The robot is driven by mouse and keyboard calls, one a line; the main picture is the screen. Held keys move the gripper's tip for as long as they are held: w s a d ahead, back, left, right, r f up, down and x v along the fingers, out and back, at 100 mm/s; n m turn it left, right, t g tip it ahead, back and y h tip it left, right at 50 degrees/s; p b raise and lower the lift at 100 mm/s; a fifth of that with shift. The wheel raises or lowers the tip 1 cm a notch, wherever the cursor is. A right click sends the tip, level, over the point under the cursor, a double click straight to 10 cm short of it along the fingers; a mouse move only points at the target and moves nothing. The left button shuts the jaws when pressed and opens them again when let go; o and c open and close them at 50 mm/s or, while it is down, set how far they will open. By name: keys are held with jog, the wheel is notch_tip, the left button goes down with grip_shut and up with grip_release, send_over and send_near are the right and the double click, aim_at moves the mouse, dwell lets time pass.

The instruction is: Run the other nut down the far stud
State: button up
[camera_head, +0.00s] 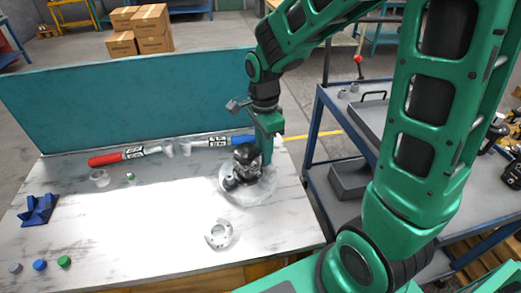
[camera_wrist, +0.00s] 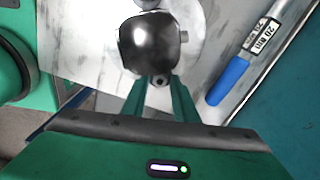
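The hydraulic motor, a glossy black rounded body (camera_head: 247,153), stands on a pale round base (camera_head: 262,194) at the right of the table. It also shows in the wrist view (camera_wrist: 153,42). My gripper (camera_wrist: 160,80) points down at the motor's far side; it also shows in the head view (camera_head: 267,150). In the wrist view, a small grey round part with a dark centre, seemingly a nut on a stud (camera_wrist: 160,82), sits between my fingertips. Whether the fingers touch it is unclear. In the head view the motor hides it.
A red-handled tool (camera_head: 104,160) and a blue-handled tool (camera_wrist: 228,80) lie along the back by the teal panel (camera_head: 130,100). A pale notched ring (camera_head: 219,234) lies in front. A blue bracket (camera_head: 38,209) and coloured caps (camera_head: 40,265) are at left. Mid-table is clear.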

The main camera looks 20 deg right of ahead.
jog(key=n, duration=0.4)
jog(key=shift+n, duration=0.3)
jog(key=n, duration=0.4)
grip_shut()
jog(key=shift+m, duration=0.8)
grip_release()
